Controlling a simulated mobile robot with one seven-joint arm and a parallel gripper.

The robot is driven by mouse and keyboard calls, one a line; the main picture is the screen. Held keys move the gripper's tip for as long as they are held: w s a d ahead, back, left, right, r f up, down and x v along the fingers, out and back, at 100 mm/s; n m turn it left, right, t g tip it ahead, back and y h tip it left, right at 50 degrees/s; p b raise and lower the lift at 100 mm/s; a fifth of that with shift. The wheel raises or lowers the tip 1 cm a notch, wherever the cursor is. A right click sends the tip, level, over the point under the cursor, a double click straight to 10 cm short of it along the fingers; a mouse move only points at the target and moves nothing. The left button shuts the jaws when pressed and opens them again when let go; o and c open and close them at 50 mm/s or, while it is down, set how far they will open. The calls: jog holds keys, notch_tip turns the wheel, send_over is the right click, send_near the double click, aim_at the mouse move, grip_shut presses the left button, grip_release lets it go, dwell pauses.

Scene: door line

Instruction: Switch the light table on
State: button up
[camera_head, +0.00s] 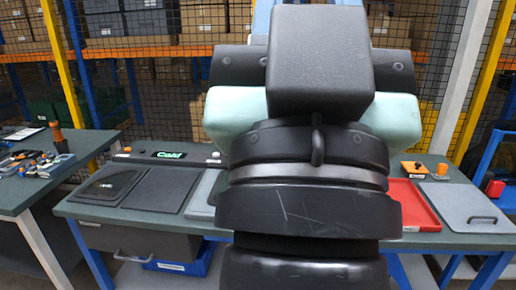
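My own arm fills the middle of the view and hides the centre of the workbench (140,225). My gripper is not in view. I cannot tell for sure which thing is the light table. On the left of the bench lie a dark panel with a curved edge (108,187) and a flat black panel (172,190), with a partly hidden light grey panel (203,195) beside my arm. A lit green "Cold" display (170,155) and a small white knob (216,155) stand along the back edge. No lit table surface shows.
Right of my arm are a red tray (412,206), a grey lidded panel with a handle (466,206) and orange controls (413,169). A side table (40,185) with tools stands at left. A blue bin (180,265) is below. Mesh fence and shelves are behind.

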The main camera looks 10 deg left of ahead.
grip_shut()
dwell(1.4)
